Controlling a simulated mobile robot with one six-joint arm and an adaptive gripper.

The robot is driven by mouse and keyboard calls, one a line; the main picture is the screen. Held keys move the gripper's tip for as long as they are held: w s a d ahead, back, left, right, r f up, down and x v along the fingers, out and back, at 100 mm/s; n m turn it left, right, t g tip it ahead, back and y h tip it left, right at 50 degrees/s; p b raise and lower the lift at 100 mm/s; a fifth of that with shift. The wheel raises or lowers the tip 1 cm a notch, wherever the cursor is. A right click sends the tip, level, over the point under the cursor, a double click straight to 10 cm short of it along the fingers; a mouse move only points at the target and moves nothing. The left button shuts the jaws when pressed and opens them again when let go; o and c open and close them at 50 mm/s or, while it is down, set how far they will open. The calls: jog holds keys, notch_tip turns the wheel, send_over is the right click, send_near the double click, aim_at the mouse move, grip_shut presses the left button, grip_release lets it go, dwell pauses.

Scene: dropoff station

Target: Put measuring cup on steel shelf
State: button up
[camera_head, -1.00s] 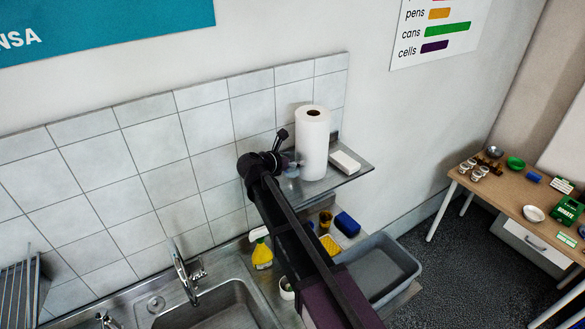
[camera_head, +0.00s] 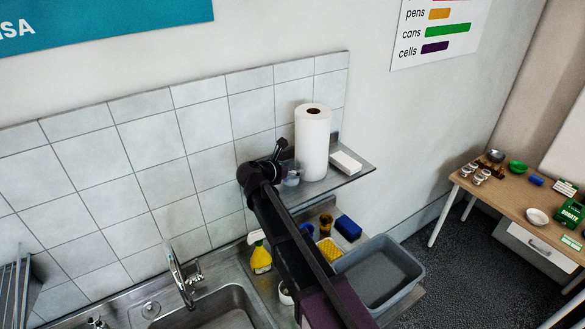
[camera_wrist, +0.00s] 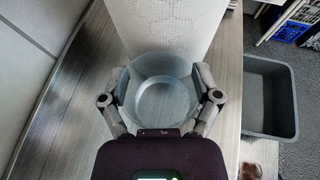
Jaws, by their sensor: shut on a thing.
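The measuring cup (camera_wrist: 163,98) is clear and bluish, and sits between the two fingers of my gripper (camera_wrist: 162,100) in the wrist view. The fingers are shut on its sides. In the head view the cup (camera_head: 292,178) shows only partly, beside my gripper (camera_head: 280,165) and at the left end of the steel shelf (camera_head: 325,184). The cup is close to the shelf surface; I cannot tell whether it touches. The shelf also shows under the cup in the wrist view (camera_wrist: 222,125).
A paper towel roll (camera_head: 313,145) stands on the shelf right behind the cup. A white block (camera_head: 346,162) lies at the shelf's right. Below are a yellow spray bottle (camera_head: 260,256), a blue sponge-like block (camera_head: 348,227), a grey tub (camera_head: 412,266) and a sink (camera_head: 222,305).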

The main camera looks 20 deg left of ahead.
jog(key=shift+f, duration=0.25)
jog(key=o, duration=1)
jog(key=shift+r, duration=0.15)
jog(key=shift+s+a+r+p, duration=0.1)
jog(key=shift+r+p, duration=0.25)
jog(key=p+v, duration=0.4)
jog(key=v, duration=0.7)
jog(key=shift+s+a, duration=0.15)
jog(key=shift+s, duration=0.15)
